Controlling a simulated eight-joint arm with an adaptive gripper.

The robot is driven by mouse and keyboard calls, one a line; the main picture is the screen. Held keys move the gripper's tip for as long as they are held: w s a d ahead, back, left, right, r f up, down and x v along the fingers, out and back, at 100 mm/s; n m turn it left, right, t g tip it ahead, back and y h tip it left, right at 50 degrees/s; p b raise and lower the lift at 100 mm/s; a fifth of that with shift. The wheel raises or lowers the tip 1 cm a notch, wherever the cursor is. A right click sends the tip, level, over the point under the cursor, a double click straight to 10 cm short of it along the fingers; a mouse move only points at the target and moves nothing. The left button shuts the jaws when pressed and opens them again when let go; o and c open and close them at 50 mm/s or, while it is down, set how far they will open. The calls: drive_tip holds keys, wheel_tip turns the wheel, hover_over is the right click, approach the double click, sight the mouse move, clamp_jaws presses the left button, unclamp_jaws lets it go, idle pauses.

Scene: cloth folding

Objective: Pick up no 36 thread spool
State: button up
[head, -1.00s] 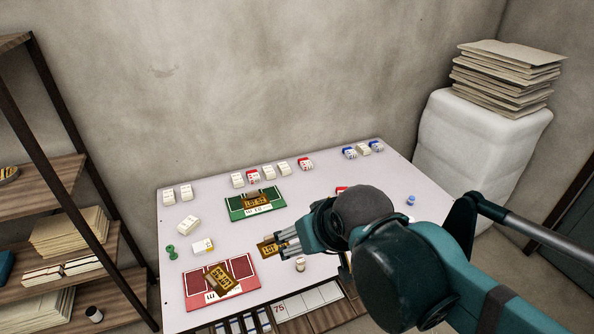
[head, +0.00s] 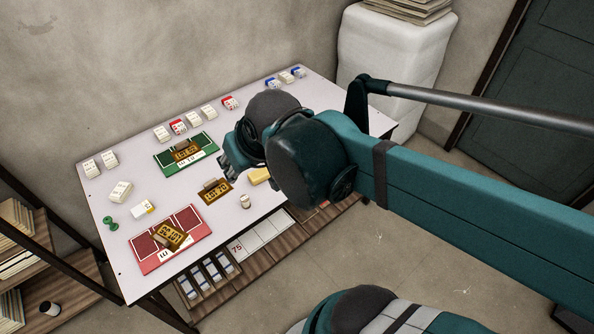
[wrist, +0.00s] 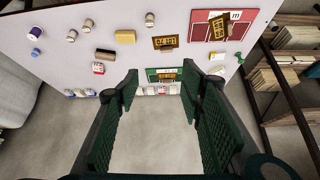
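Several small spools stand on the white table; I cannot read any number 36. A cream spool (head: 245,201) stands by the front edge in the head view. The wrist view shows cream spools (wrist: 150,19), (wrist: 88,25) and (wrist: 72,35), and a blue-purple one (wrist: 35,33). My gripper (wrist: 158,80) is open and empty, its two dark green fingers spread wide. In the head view it hangs over the middle of the table, and my arm hides the table's right part.
A red mat (head: 170,240) and a green mat (head: 186,153) hold brown number plates. Another brown plate (head: 215,192) and a yellow block (head: 260,175) lie mid-table. White, red and blue packets line the back. A shelf (head: 35,255) stands left.

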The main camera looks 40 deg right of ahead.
drive_tip(key=w+d+f+m+g+h+b, duration=0.25)
drive_tip(key=w+d+f+m, duration=0.25)
drive_tip(key=w+d+f, duration=0.8)
drive_tip(key=w+d+f+m+b, duration=0.1)
drive_tip(key=d+f, duration=0.4)
drive_tip(key=f, duration=0.1)
drive_tip(key=w+d+f+m+g+b, duration=0.1)
drive_tip(key=d+f+m, duration=0.1)
drive_tip(key=d+f, duration=0.4)
drive_tip(key=w+d+f+m+g+b, duration=0.1)
drive_tip(key=d+f+m, duration=0.1)
drive_tip(key=d+f, duration=0.3)
drive_tip(key=shift+d+f+g+y+b, duration=0.25)
drive_tip(key=shift+f+b, duration=0.15)
drive_tip(key=shift+f, duration=0.1)
drive_tip(key=shift+b+x, duration=0.35)
drive_tip(key=shift+x, duration=0.95)
drive_tip(key=shift+s, duration=0.1)
